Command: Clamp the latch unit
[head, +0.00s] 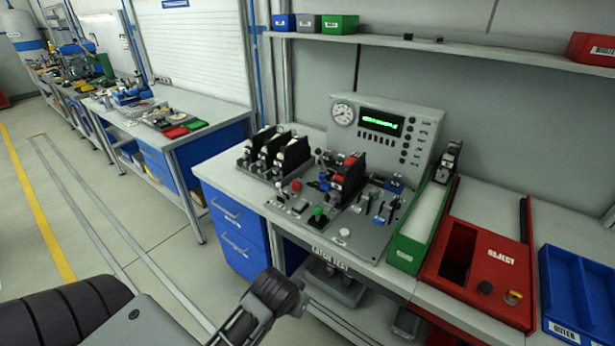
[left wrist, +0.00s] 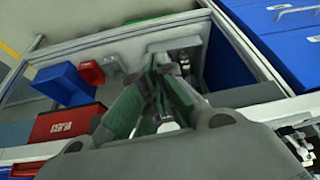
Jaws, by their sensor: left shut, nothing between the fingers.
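A black unit with red parts (head: 347,172), which looks like the latch unit, sits upright in the grey test fixture (head: 372,236) on the bench. Small levers and knobs stand around it; I cannot tell the clamp's state. Several similar black units stand in a rack (head: 262,172) to its left. My left arm reaches in at the bottom of the head view, in front of the bench and apart from the fixture; its fingertips are not clear there. In the left wrist view my left gripper (left wrist: 165,82) has its green fingers together, empty. My right gripper is not in view.
A gauge panel (head: 384,131) stands behind the fixture. To the right are a green chute (head: 405,253), a red reject box (head: 484,245) and a blue tray (head: 575,278). Blue drawers (head: 238,222) are under the bench's left end. A shelf (head: 420,43) with small bins runs above.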

